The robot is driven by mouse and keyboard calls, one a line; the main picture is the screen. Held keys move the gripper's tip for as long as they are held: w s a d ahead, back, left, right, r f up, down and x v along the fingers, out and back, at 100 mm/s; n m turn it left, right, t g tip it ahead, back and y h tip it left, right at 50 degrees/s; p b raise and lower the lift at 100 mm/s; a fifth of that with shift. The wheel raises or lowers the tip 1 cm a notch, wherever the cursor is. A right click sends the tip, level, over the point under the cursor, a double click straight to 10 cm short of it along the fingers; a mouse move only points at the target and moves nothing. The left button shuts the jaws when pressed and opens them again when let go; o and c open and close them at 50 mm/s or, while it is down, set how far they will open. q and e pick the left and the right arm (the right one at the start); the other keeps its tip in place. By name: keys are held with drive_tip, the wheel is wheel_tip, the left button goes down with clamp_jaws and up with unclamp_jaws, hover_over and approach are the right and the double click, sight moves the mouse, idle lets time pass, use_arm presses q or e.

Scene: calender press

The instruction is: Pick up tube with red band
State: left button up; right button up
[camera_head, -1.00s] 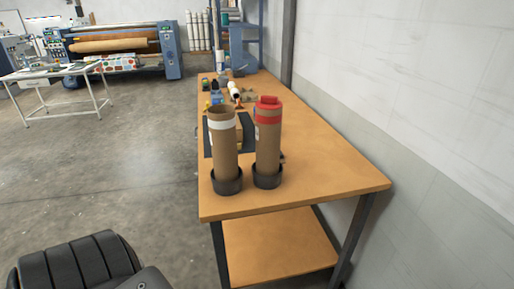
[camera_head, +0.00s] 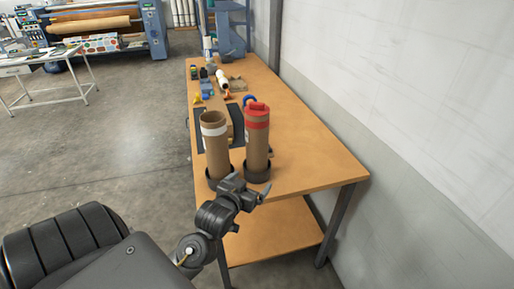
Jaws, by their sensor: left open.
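The tube with the red band (camera_head: 257,143) is brown cardboard with a red top. It stands upright in a dark round holder (camera_head: 258,174) on the wooden table, to the right of a similar brown tube with a white band (camera_head: 215,149). My left gripper (camera_head: 252,189) is open and empty at the table's front edge. In the picture it sits just below the two holders and hides part of the white-banded tube's holder. It does not visibly touch either tube. My right gripper is out of view.
The wooden table (camera_head: 311,156) has free room right of the tubes, up to the grey and white wall (camera_head: 400,110). Behind the tubes are a dark mat (camera_head: 237,116) and several small items. A lower shelf (camera_head: 270,232) sits under the table.

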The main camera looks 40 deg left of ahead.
sight(253, 143)
use_arm(q)
drive_tip(key=w+a+r+t, duration=0.1)
drive_tip(key=w+a+r, duration=0.1)
drive_tip(key=w+a+r+n+y+p, duration=0.1)
drive_tip(key=w+a+r, duration=0.1)
drive_tip(key=w, duration=0.1)
drive_tip(key=w+a+r+t+y, duration=0.1)
drive_tip(key=w+a+r, duration=0.1)
drive_tip(key=w, duration=0.1)
drive_tip(key=shift+w+a+r+t, duration=0.1)
drive_tip(key=shift+r+t, duration=0.2)
drive_tip(key=shift+r, duration=0.05)
drive_tip(key=shift+w+a+r+p, duration=0.1)
drive_tip(key=shift+w+r+p, duration=0.15)
drive_tip(key=shift+w+p, duration=0.25)
drive_tip(key=p+x, duration=0.1)
drive_tip(key=x, duration=0.2)
drive_tip(key=shift+w+a+f+p, duration=0.15)
drive_tip(key=shift+w+p, duration=0.1)
drive_tip(key=shift+p, duration=0.15)
drive_tip(key=shift+w+a, duration=0.1)
drive_tip(key=shift+w, duration=0.2)
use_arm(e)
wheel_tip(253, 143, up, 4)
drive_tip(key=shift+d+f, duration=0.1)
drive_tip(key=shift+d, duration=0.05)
